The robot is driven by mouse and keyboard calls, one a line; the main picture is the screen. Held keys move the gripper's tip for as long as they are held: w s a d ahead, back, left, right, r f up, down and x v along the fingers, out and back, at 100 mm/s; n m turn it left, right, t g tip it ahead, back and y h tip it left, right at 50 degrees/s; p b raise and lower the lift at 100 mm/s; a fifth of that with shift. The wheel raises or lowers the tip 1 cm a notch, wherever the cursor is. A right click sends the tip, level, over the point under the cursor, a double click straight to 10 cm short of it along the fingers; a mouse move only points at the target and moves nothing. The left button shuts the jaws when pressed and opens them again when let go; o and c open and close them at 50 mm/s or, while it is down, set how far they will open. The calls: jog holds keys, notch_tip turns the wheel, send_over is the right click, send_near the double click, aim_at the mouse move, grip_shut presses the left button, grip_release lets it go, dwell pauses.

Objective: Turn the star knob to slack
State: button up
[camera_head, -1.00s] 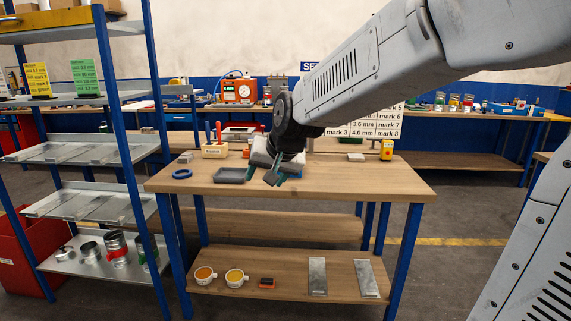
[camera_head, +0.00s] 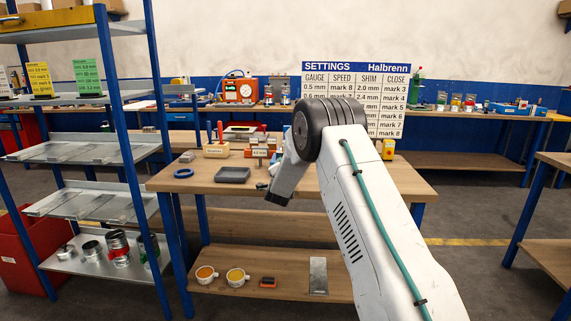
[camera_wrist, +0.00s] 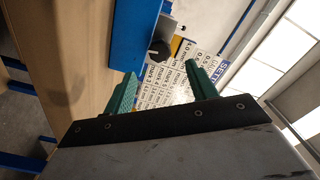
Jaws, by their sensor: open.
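A dark, lobed knob (camera_wrist: 160,48) shows in the wrist view, beside a blue bar (camera_wrist: 132,40) and a bright metal part. It looks like the star knob, but its setting marks cannot be read. My gripper (camera_wrist: 163,88) is open, with its two green fingers apart and nothing between them. The knob lies beyond the fingertips, a little above the gap in the picture, and is not touched. In the head view my arm covers part of the workbench (camera_head: 220,188), and I cannot make out the knob there.
A settings board (camera_head: 330,68) stands behind my arm. A shelf rack (camera_head: 110,150) stands left. Floor at right is partly clear.

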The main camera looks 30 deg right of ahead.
jog(key=x, duration=0.7)
jog(key=shift+w+d, duration=0.15)
jog(key=shift+w, duration=0.1)
jog(key=c, duration=1)
